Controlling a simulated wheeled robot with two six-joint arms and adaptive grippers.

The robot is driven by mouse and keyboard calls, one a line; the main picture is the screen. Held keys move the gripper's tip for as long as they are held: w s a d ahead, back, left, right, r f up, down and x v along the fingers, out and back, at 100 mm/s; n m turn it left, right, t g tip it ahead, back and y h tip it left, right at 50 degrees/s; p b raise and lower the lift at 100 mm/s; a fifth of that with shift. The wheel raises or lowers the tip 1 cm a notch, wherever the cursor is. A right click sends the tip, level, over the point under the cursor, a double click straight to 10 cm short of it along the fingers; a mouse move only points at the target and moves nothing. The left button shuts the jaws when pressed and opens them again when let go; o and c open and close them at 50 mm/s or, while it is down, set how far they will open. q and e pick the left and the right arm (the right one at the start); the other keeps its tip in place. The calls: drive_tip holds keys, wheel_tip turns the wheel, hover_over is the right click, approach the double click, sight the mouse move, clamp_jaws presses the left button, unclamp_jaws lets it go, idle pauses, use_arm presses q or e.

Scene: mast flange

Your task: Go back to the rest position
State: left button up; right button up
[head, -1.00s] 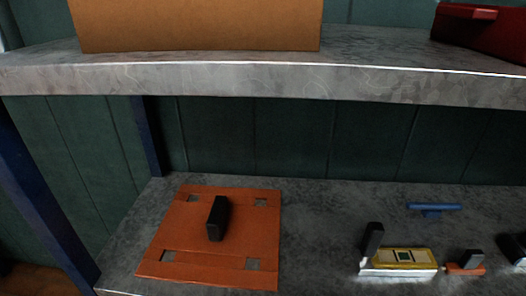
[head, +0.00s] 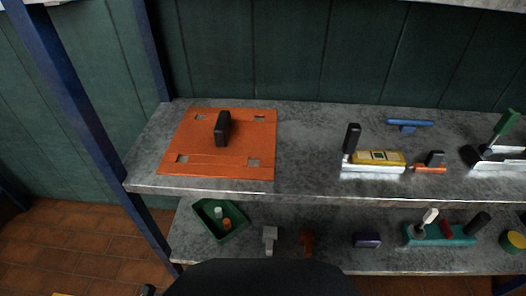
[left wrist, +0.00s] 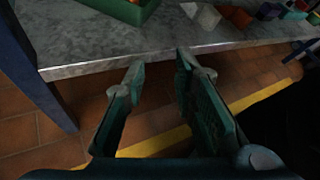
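My left gripper (left wrist: 160,75) shows in the left wrist view. Its two dark green fingers are apart with nothing between them, in front of and below the lower shelf's front edge. In the head view neither gripper can be made out. A large dark rounded shape at the bottom centre covers part of the floor and the lower shelf's front. My right gripper is in neither view.
The upper shelf (head: 310,185) holds an orange plate (head: 190,140) with a black handle and several tools. The lower shelf (head: 330,257) holds a green tray (head: 235,236) and small parts. A blue post (head: 70,90) stands at left. Tiled floor (head: 70,245) lies open there.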

use_arm(q)
drive_tip(key=w+a+n+t+y, duration=0.2)
drive_tip(key=w+a+n+y, duration=0.3)
drive_tip(key=n, duration=0.5)
drive_tip(key=s+a+f+n+g+y, duration=0.2)
drive_tip(key=a+n+y, duration=0.15)
drive_tip(key=n, duration=0.55)
drive_tip(key=s+a+f+n+g+y, duration=0.1)
drive_tip(key=s+a+n+y, duration=0.2)
drive_tip(key=n, duration=0.5)
drive_tip(key=s+d+f+n+g+h, duration=0.2)
drive_tip(key=s+d+f+n+g, duration=0.15)
drive_tip(key=s+n, duration=0.25)
drive_tip(key=s+d+f+n+g+h, duration=0.1)
drive_tip(key=s+d+f+n+g, duration=0.25)
drive_tip(key=s+n, duration=0.25)
drive_tip(key=s+a+r+g+p, duration=0.1)
drive_tip(key=s+r+p, duration=1.5)
drive_tip(key=p, duration=1.3)
drive_tip(key=shift+s+r, duration=0.2)
drive_tip(key=shift+r, duration=0.55)
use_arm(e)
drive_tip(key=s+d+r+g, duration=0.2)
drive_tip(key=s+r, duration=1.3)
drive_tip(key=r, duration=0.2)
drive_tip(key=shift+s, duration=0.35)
